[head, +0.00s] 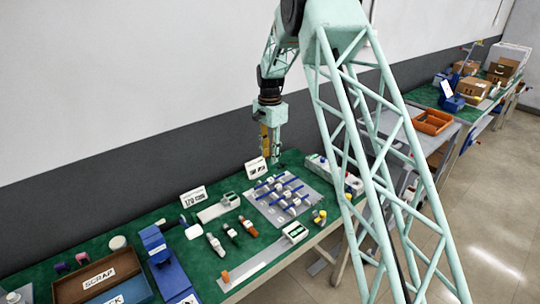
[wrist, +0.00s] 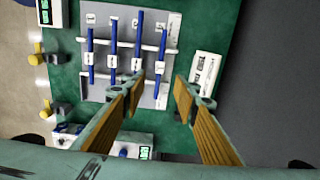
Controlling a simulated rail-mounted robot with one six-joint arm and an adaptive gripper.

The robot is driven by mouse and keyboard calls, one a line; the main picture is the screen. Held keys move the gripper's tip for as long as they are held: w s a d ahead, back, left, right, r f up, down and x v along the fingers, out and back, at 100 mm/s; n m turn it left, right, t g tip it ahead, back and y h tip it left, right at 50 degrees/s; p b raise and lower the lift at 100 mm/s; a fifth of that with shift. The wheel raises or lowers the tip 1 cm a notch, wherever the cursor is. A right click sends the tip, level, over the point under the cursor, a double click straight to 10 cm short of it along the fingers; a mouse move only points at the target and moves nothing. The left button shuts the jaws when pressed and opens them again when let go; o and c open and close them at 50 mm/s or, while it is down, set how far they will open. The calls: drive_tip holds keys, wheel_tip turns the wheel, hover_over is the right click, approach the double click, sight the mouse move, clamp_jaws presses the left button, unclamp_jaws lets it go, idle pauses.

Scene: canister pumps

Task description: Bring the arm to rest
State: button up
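My gripper (head: 272,157) hangs from my arm above the far side of the green-topped bench (head: 237,262), pointing down. The plate also shows in the wrist view (wrist: 128,65), ahead of the fingers. The gripper appears clear of the bench; its exact height is hard to tell.
A white label sign (head: 256,168) stands close beside the gripper, another (head: 194,197) further left. Several small canister parts (head: 232,234) lie mid-bench. A brown scrap tray (head: 97,279) sits at the left. A second table with an orange tray (head: 433,122) stands at the right.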

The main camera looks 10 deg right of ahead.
drive_tip(key=s+r+n+t, duration=0.2)
drive_tip(key=s+r+n, duration=0.4)
drive_tip(key=s+r, duration=2.35)
drive_tip(key=s+r+n+t, duration=0.1)
drive_tip(key=s+r+n, duration=0.35)
drive_tip(key=s, duration=1.35)
drive_tip(key=s+f+n+t, duration=0.1)
drive_tip(key=s+n, duration=0.1)
drive_tip(key=s, duration=1.7)
drive_tip(key=shift+s+f, duration=0.2)
drive_tip(key=shift+f, duration=0.05)
